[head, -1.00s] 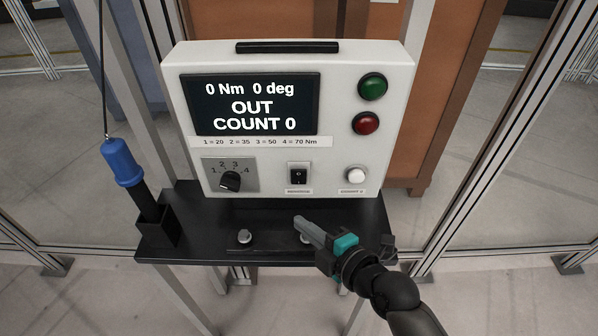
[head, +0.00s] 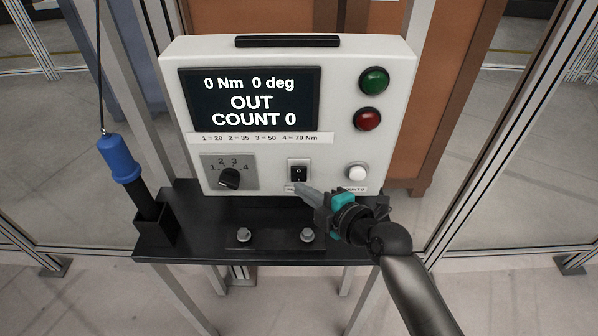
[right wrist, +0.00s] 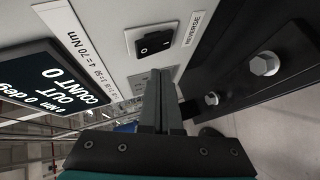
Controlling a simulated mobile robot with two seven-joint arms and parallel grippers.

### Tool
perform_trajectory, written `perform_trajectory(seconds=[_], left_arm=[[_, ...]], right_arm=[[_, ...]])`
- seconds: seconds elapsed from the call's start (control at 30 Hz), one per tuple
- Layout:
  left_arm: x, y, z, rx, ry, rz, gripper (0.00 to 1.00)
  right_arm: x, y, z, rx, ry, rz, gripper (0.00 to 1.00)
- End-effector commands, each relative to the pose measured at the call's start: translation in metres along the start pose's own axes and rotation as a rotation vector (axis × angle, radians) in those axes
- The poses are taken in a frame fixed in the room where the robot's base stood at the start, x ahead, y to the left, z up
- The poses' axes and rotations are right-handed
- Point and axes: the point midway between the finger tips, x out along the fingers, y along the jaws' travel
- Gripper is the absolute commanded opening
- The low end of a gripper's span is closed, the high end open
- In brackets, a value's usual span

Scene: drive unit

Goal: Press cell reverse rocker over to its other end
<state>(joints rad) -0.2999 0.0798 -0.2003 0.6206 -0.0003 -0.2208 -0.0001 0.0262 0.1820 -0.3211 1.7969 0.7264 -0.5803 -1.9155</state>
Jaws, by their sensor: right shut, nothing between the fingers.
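The reverse rocker (head: 299,173) is a small black switch low on the front of the white control box, above a label that my gripper partly covers. In the right wrist view the rocker (right wrist: 153,43) sits beside the word REVERSE. My right gripper (head: 298,190) is shut and empty. Its tips are just below the rocker in the head view, close to the box face, and appear apart from the rocker. The gripper (right wrist: 160,75) points toward the panel in the right wrist view. My left gripper is not in view.
The box also carries a display (head: 250,99) reading OUT COUNT 0, a rotary knob (head: 230,178), a green button (head: 374,80), a red button (head: 367,119) and a white button (head: 357,173). A blue-handled tool (head: 122,160) stands in a holder at left. Two bolts (head: 306,235) stand on the black shelf.

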Motion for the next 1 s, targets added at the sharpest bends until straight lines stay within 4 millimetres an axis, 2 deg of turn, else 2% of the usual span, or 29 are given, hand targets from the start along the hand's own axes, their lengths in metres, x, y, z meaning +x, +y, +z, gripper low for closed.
perform_trajectory(seconds=[0.23, 1.0], left_arm=[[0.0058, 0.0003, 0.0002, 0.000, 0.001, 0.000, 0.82], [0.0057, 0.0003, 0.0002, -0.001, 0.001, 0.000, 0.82]], right_arm=[[0.0108, 0.0066, 0.0078, 0.000, 0.000, -0.002, 0.00], [0.0112, 0.0078, 0.0082, 0.000, 0.000, -0.002, 0.00]])
